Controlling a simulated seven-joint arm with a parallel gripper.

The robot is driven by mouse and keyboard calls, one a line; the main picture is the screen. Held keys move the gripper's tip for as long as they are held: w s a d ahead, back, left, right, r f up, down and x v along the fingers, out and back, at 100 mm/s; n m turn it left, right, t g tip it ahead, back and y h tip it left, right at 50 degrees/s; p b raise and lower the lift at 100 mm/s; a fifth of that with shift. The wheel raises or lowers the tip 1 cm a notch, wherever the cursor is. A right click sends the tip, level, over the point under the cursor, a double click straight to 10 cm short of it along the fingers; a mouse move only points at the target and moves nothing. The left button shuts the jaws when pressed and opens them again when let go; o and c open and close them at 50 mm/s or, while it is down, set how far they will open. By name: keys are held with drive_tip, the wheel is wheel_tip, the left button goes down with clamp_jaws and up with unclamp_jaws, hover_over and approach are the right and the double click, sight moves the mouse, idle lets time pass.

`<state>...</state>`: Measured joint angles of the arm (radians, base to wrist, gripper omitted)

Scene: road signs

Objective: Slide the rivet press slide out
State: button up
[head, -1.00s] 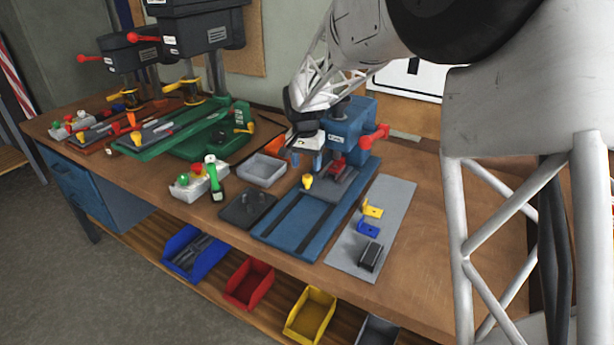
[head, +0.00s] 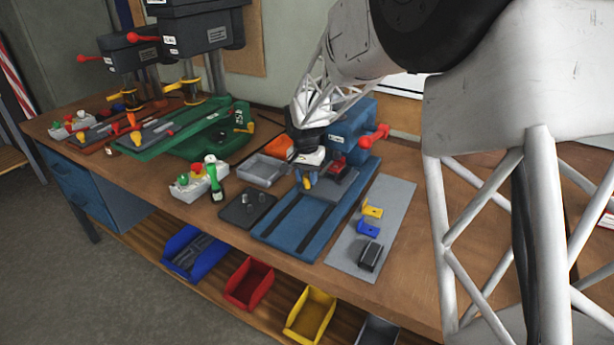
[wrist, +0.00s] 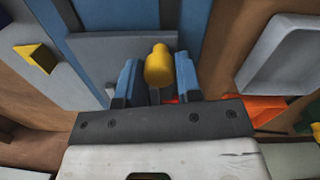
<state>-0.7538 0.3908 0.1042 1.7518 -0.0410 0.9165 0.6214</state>
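The blue rivet press (head: 350,128) stands on the bench, above a blue base with dark slots (head: 283,238). Its slide is a grey plate (head: 322,190) on that base, also seen in the wrist view (wrist: 95,50). A yellow knob (wrist: 158,66) sticks up from the slide; in the head view it is partly hidden by my gripper (head: 304,181). In the wrist view my gripper's blue fingers (wrist: 156,75) stand on either side of the knob. They are open, with a narrow gap showing beside the knob.
A grey tray (head: 260,169) and a dark plate with pegs (head: 236,211) lie left of the base. A grey mat (head: 345,255) with yellow, blue and dark parts lies right. Green drill press (head: 190,135) stands further back.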

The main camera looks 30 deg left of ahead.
clamp_jaws()
drive_tip(key=s, duration=2)
drive_tip(key=o, duration=0.5)
unclamp_jaws()
drive_tip(key=shift+o, duration=0.2)
drive_tip(key=shift+r, duration=0.1)
wheel_tip(320, 180, up, 8)
drive_tip(key=shift+a, duration=0.2)
